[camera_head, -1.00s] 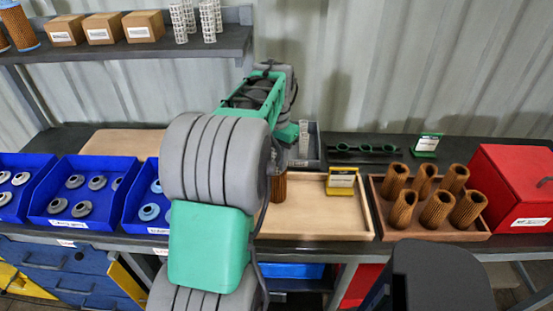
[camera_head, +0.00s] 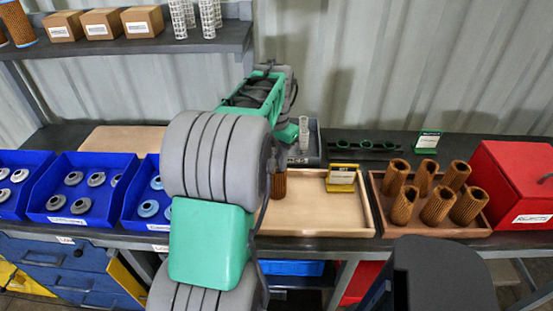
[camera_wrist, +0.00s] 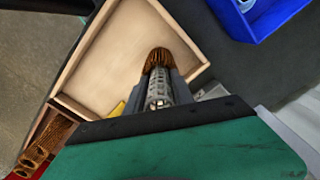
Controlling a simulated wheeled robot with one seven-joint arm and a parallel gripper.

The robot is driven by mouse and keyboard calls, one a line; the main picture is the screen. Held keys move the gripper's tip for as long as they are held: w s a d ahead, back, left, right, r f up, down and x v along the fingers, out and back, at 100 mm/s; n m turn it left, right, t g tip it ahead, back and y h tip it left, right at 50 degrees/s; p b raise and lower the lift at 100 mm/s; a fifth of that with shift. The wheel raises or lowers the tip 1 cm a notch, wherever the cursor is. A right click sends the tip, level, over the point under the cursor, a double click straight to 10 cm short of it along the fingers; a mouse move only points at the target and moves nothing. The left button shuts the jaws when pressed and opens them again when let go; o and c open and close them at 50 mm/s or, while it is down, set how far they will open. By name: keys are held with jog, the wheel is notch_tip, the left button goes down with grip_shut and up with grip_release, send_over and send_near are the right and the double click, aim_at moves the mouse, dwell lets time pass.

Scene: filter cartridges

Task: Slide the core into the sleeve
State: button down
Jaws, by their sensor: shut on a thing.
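In the wrist view, my gripper (camera_wrist: 160,100) is shut on a pale perforated core (camera_wrist: 159,90), which lies between its two fingers. A brown pleated sleeve (camera_wrist: 157,58) shows just beyond the fingertips, in line with the core. The core overlaps the sleeve in this view, and I cannot tell whether its end is inside. In the head view, the sleeve (camera_head: 279,185) stands at the left of the shallow wooden tray (camera_head: 300,222), partly hidden by my arm. My gripper and the held core are hidden behind my arm there.
Another pale core (camera_head: 303,137) stands in a grey bin (camera_head: 314,150) behind the tray. A box of several brown sleeves (camera_head: 432,228) and a red case (camera_head: 515,185) are right; blue bins (camera_head: 85,222) are left.

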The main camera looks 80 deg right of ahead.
jog(key=c, duration=1)
grip_release()
notch_tip(320, 180, up, 8)
jog(key=shift+f, duration=0.1)
